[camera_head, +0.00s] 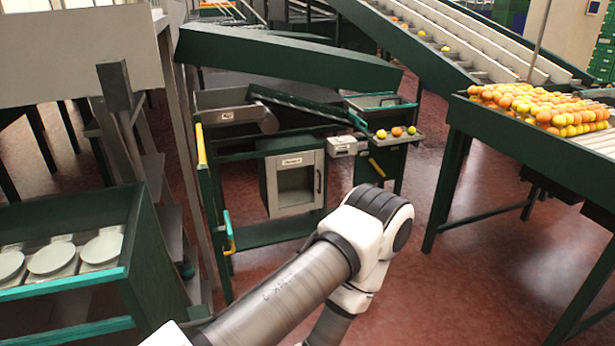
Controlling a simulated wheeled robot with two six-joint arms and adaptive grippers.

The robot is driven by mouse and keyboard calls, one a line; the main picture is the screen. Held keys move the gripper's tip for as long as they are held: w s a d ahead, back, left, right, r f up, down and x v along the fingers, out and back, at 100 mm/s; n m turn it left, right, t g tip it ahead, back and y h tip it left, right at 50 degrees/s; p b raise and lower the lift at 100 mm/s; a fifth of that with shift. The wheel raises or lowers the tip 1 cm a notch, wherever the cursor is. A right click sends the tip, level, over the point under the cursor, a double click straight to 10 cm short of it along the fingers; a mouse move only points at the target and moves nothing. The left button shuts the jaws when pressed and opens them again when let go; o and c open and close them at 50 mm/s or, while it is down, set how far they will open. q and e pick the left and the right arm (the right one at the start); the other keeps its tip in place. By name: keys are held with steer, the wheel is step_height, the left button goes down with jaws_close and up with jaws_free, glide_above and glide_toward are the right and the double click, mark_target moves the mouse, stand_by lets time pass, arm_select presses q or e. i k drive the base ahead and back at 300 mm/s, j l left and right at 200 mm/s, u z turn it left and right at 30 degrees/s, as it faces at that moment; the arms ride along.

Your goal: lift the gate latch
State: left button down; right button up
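A green gate-like frame (212,205) stands left of centre, its upright post facing me. A small teal and yellow piece (229,235) sits low on this post and looks like the latch, though it is too small to tell its position for certain. Neither of my grippers shows.
A grey-doored cabinet (294,183) stands behind the frame. Several fruits (396,132) lie on a small tray there. A fruit-covered table (545,108) is at right. A green bench with round pale plates (52,258) is at left. Red floor (470,265) is clear at lower right.

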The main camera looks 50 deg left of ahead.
mark_target(228, 223)
steer(key=i+u, duration=0.4)
steer(key=i+l+u, duration=0.2)
steer(key=u, duration=0.25)
steer(key=i+l+u, duration=0.7)
steer(key=u, duration=0.15)
steer(key=i+l+u, duration=0.2)
steer(key=l+u, duration=0.3)
steer(key=u, duration=1)
steer(key=i+l+z, duration=0.1)
steer(key=i+l, duration=0.2)
steer(key=l, duration=0.15)
steer(key=i+l+z, duration=0.1)
steer(key=i+l, duration=0.15)
steer(key=l, duration=0.2)
steer(key=i+l, duration=0.35)
steer(key=k+l+z, duration=0.05)
steer(key=l, duration=0.05)
